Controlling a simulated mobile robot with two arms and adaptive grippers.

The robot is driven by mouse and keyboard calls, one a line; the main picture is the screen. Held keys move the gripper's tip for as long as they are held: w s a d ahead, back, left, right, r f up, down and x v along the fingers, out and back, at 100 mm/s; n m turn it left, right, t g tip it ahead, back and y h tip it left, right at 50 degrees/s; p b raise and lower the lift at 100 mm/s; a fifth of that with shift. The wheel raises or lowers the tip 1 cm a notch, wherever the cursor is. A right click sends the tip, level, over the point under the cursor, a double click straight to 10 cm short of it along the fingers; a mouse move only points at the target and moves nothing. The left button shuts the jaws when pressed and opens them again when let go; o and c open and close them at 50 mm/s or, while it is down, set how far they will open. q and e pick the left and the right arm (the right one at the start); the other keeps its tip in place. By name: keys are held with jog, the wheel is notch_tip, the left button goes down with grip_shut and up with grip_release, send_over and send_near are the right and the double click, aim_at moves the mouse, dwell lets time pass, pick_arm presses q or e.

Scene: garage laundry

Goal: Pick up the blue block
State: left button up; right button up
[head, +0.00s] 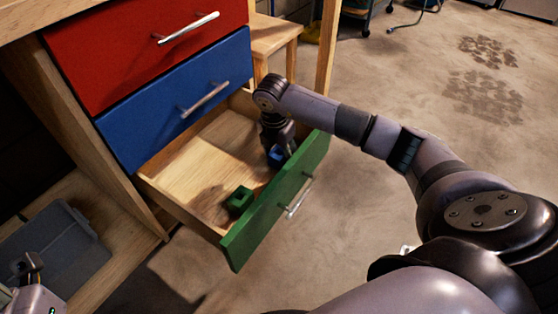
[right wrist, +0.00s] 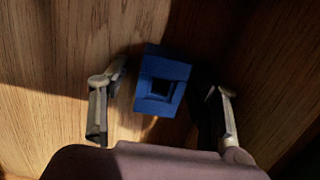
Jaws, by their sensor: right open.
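The blue block (head: 275,154) lies in the open green-fronted drawer (head: 195,162), near the drawer's right end. The right wrist view shows it as a blue square piece (right wrist: 161,81) with a square hole, resting on the wooden drawer bottom. My right gripper (head: 279,152) reaches down into the drawer over the block. In the right wrist view its open fingers (right wrist: 162,112) stand on either side of the block, with gaps to both. In the head view the gripper partly hides the block. Part of my left gripper (head: 27,266) shows at the lower left edge; its jaws are unclear.
A green block (head: 240,200) lies in the same drawer, near its front. Closed blue (head: 180,100) and red (head: 140,45) drawers sit above. The green drawer front (head: 275,205) stands up beside my right gripper. A grey bin (head: 55,250) is at lower left. The floor at right is largely clear.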

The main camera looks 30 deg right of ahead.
jog(key=shift+c, duration=0.4)
jog(key=c, duration=1.2)
jog(key=shift+o, duration=0.2)
jog(key=shift+r, duration=0.15)
